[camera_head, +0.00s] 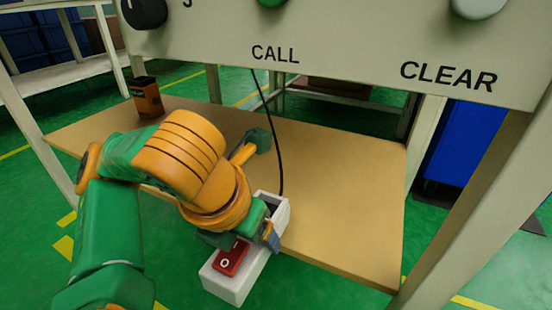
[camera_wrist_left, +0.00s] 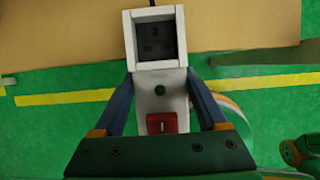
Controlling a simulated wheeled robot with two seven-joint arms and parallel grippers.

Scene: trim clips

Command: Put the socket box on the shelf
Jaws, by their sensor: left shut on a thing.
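The socket box is a long white box (camera_head: 235,284) with a red rocker switch marked "O" and a dark recessed socket at its far end. A black cable runs up from that end. My left gripper (camera_head: 255,233) is shut on the box around its middle. In the left wrist view the two blue fingers press on both sides of the white box (camera_wrist_left: 157,96), and the gripper (camera_wrist_left: 160,105) sits between the socket and the red switch. The tan shelf (camera_head: 335,190) lies under the panel. The box is at its front edge, with the switch end out over the green floor.
A grey panel (camera_head: 335,50) with "CALL" and "CLEAR" labels hangs above the shelf. An orange and black container (camera_head: 146,97) stands at the shelf's back left. Pale legs flank the shelf. The shelf's right half is clear apart from the cable (camera_head: 277,140).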

